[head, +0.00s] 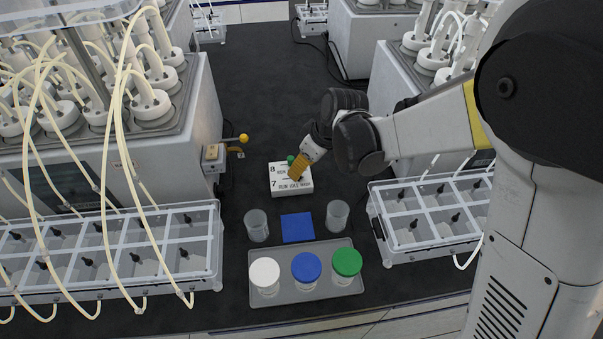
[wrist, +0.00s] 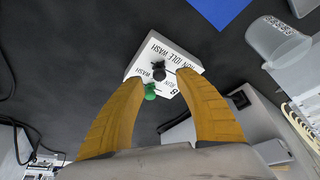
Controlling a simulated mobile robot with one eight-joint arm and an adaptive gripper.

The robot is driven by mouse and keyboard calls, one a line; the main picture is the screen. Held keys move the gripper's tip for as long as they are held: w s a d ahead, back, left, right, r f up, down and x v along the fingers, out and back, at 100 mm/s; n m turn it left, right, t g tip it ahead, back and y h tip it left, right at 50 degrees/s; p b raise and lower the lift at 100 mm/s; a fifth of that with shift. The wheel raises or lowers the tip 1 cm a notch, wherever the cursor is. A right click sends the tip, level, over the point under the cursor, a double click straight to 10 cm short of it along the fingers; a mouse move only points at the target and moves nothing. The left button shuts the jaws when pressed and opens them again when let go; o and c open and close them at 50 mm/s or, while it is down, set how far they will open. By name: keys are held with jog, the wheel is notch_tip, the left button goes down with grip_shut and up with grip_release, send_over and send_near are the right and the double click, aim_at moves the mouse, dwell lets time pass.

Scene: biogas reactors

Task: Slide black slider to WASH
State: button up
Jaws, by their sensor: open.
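The white slider box (head: 278,188) stands on the dark bench, marked 8 and 7 with printed words. It also shows in the wrist view (wrist: 190,54), where RUN, IDLE and WASH can be read. The black slider (wrist: 158,73) is a small knob on the box, between my fingers in the wrist view; my gripper hides it in the head view. I cannot tell which word it stands at. The green slider (wrist: 150,93) is beside it, near the left finger. My gripper (wrist: 160,78) has yellow fingers, open, over the box; contact with the black knob is unclear.
A lever with a yellow knob (head: 243,138) juts out left of the box. Two clear cups (head: 257,226) (head: 337,217) flank a blue square (head: 297,227) in front. A grey tray (head: 325,299) holds white-, blue- and green-lidded jars. Reactors and compartment racks line both sides.

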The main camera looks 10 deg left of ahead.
jog(key=shift+b+x, duration=0.3)
jog(key=shift+x, duration=1.05)
grip_shut()
